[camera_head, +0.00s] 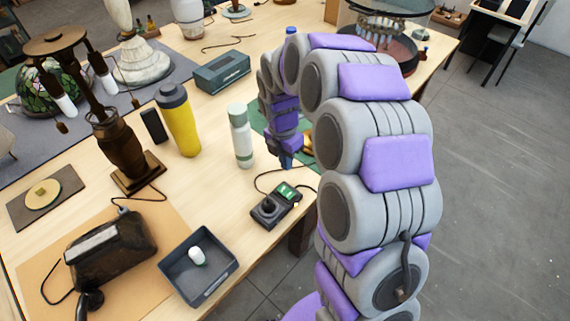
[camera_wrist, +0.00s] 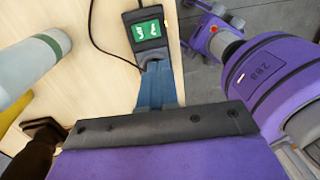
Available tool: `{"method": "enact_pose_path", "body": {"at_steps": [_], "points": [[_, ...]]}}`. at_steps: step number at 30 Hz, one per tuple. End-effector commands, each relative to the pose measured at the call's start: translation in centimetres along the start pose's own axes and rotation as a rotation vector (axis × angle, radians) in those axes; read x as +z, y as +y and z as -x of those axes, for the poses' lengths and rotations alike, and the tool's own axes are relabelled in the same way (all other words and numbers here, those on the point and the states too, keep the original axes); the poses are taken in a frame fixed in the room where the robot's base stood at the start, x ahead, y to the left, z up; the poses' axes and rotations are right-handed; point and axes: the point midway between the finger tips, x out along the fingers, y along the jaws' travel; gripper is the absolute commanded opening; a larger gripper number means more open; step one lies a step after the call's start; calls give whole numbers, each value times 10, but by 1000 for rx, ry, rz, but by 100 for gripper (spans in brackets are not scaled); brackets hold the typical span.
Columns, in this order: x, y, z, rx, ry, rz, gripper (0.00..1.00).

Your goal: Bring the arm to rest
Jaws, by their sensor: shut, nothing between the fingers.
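My arm, grey with purple pads, rises on the right of the head view and bends down over the table's right edge. My gripper (camera_head: 287,160) hangs pointing down near that edge, to the right of a white-and-green bottle (camera_head: 241,137). Its blue fingers also show in the wrist view (camera_wrist: 157,75). They are together and hold nothing. In the wrist view the fingertips lie in line with a dark device with a green display (camera_wrist: 147,32). In the head view this device (camera_head: 272,206) sits on the table in front of the gripper, apart from it.
A yellow bottle (camera_head: 179,122), a brown lamp (camera_head: 120,150) and a grey tray holding a white bulb (camera_head: 196,256) stand on the wooden table (camera_head: 215,178). A grey-green box (camera_head: 222,72) lies farther back. The floor (camera_head: 490,190) right of my arm is clear.

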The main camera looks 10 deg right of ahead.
Motion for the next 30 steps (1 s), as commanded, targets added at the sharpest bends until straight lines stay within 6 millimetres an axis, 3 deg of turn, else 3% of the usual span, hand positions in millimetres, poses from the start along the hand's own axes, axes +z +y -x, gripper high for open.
{"method": "enact_pose_path", "body": {"at_steps": [6, 17, 23, 30], "points": [[5, -4, -1, 3, 6, -2, 0], [-8, -4, 6, -2, 0, -50, 0], [-30, -48, 36, 2, 18, -346, 0], [-66, -118, 66, -21, 37, -839, 0]]}}
